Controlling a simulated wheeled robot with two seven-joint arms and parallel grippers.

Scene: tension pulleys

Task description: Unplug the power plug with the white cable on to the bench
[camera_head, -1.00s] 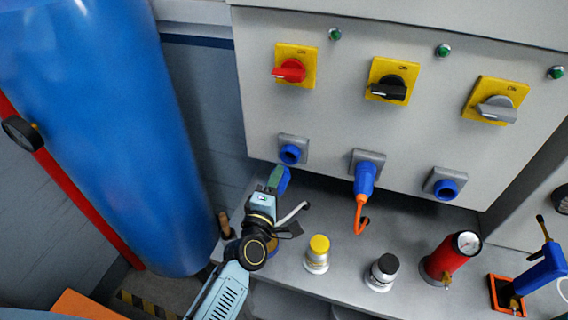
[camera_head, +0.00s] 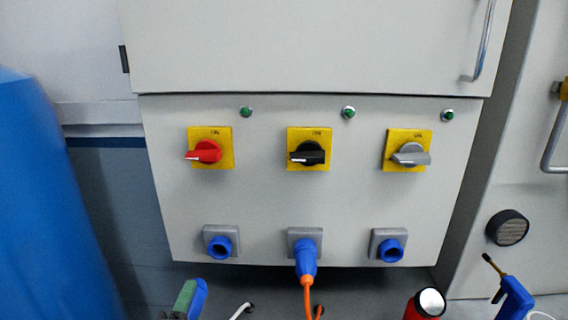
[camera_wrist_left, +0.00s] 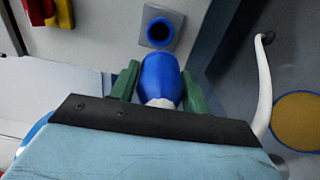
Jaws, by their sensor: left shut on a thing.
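The blue power plug with the white cable (camera_wrist_left: 160,80) is between the green fingers of my left gripper (camera_wrist_left: 158,88), which is shut on it. The plug is apart from the blue-ringed socket (camera_wrist_left: 160,31), with a small gap between them in the wrist view. In the head view, the plug (camera_head: 198,298) and my left gripper (camera_head: 186,298) show only at the bottom edge, below the empty left socket (camera_head: 220,245). The white cable (camera_wrist_left: 263,90) runs to the right in the wrist view. The bench is mostly out of the head view. My right gripper is not in view.
An orange-cabled blue plug (camera_head: 305,258) sits in the middle socket. The right socket (camera_head: 390,250) is empty. Red (camera_head: 207,152), black (camera_head: 308,153) and grey (camera_head: 410,155) switches are above. A red canister (camera_head: 425,304) and a blue torch-like tool (camera_head: 513,298) stand at lower right.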

